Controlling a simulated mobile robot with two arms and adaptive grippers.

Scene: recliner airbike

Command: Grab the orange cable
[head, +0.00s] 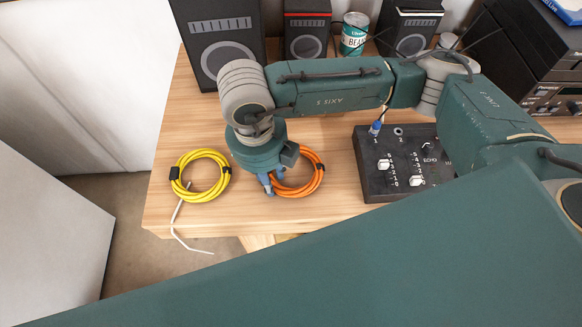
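The orange cable (318,181) lies coiled on the wooden table in the head view, with dark ties around the coil. My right gripper (271,182) points down at the coil's left side, and its blue fingers overlap that part of the cable in the picture. The wrist hides the upper left of the coil. I cannot tell whether the fingers are open or shut on the cable. My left gripper is not in view.
A coiled yellow cable (216,190) lies left of my gripper, with a white bent wire (178,222) hanging past the table's front edge. A black mixer box (374,186) stands to the right. Speakers (219,35) and a can (354,35) line the back.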

